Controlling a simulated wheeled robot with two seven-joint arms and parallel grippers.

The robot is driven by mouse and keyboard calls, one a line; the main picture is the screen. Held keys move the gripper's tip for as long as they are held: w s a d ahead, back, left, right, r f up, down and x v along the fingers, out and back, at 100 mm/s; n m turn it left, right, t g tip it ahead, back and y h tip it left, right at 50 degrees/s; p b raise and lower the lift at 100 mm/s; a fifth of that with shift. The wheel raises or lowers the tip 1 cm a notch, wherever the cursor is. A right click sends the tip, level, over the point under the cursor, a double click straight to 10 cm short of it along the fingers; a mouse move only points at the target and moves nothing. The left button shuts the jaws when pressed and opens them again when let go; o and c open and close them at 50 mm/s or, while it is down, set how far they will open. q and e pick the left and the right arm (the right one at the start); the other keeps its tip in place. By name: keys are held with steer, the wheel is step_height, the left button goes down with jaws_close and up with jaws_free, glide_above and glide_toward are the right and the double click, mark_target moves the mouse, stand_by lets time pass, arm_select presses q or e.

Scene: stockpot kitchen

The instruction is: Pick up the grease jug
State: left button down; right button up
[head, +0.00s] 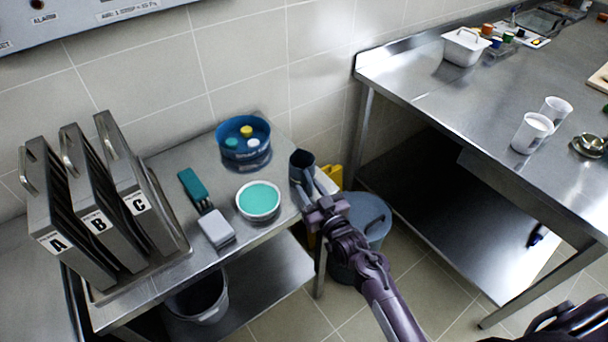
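A dark blue-grey jug (301,160), which looks like the grease jug, stands upright at the right edge of the small steel table (275,232) in the head view. My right gripper (313,186) is right at the jug, on its near right side, and covers its lower part. The fingers look spread to either side of the jug's lower part or handle. I cannot tell whether they touch or grip it. My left gripper is not in view.
A white tub of green paste (258,200), a blue round container (243,138), a green-handled brush (194,188) and a grey block (216,229) share the table. Racked panels A, B, C (100,225) stand left. A grey bin (368,215) and yellow object (333,174) are beyond the right edge.

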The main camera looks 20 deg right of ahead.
jaws_close()
